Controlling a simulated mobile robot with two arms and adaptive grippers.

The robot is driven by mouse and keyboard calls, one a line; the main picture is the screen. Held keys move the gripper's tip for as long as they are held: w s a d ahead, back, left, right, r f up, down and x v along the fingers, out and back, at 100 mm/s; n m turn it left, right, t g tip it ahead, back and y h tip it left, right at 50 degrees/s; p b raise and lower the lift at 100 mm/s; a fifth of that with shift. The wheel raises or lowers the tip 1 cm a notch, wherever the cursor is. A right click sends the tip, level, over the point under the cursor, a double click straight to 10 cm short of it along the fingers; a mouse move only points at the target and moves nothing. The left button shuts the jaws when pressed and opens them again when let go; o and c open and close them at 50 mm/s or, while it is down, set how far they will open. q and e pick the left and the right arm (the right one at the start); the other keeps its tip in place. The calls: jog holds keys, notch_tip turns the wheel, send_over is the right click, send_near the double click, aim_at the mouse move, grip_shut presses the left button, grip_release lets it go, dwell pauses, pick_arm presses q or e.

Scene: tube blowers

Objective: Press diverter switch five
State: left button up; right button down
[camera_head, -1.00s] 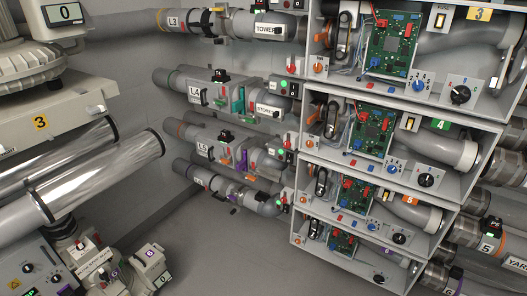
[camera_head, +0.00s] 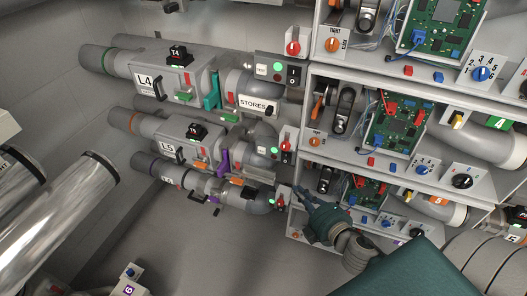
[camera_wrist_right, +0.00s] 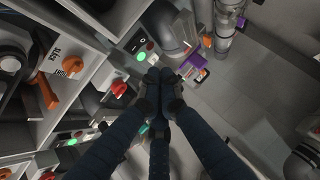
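The diverter labelled L5 (camera_head: 167,150) is on the middle pipe row at left in the head view. A small grey switch panel with a green light (camera_head: 274,150) is at its right end. A similar panel with a green light (camera_head: 271,203) is on the row below. My right gripper (camera_head: 297,192) is just right of that lower panel. In the wrist view my right gripper's (camera_wrist_right: 160,80) dark fingers come together and nothing shows between them. A switch panel (camera_wrist_right: 136,42) with a lit green light is just beyond the fingertips; whether they touch it I cannot tell. My left gripper is out of view.
Stacked open cabinets with circuit boards (camera_head: 395,125) and knobs stand at right. A red knob (camera_wrist_right: 118,88) is close beside the fingers in the wrist view. The STORES diverter row (camera_head: 252,104) is above.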

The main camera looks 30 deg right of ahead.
jog(key=r, duration=0.1)
send_near(286, 158)
jog(key=w+a+f, duration=0.2)
jog(key=w+f, duration=0.1)
jog(key=w, duration=0.3)
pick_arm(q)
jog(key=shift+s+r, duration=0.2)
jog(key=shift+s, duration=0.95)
pick_arm(e)
jog(key=shift+d+f, duration=0.1)
jog(key=shift+f, duration=0.05)
